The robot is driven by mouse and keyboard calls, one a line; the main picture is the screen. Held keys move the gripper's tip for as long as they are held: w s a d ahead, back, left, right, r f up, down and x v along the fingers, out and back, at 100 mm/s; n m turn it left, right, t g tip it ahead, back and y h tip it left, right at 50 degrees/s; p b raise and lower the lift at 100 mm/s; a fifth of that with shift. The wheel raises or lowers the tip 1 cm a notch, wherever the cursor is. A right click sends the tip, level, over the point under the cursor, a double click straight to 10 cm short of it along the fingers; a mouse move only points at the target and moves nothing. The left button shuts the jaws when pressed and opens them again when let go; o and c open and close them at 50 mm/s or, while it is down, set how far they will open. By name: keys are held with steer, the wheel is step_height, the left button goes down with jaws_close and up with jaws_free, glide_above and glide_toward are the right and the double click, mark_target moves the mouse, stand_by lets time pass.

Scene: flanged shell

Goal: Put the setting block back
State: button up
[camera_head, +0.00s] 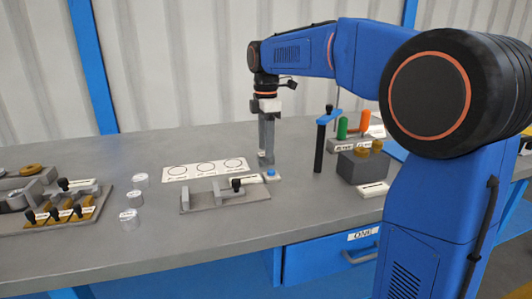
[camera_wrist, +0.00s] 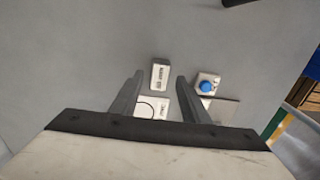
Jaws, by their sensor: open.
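A small grey block with a pale printed label (camera_wrist: 160,75), which looks like the setting block, lies on the table in the wrist view. It shows between and slightly beyond my fingertips; I cannot tell the height gap. My gripper (camera_wrist: 156,78) is open and empty, with one finger on each side of the block's line. In the head view my gripper (camera_head: 266,160) points straight down over the bench, behind the blue button (camera_head: 271,173). The block is not clearly visible there. The label is too blurred to read.
A grey fixture with a black knob (camera_head: 225,194) stands in front. Several silver cylinders, including one (camera_head: 128,219), stand left. A black post (camera_head: 320,148) and dark grey block (camera_head: 362,168) stand right.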

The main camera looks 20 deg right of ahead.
step_height(320, 180, up, 9)
stand_by(0.3)
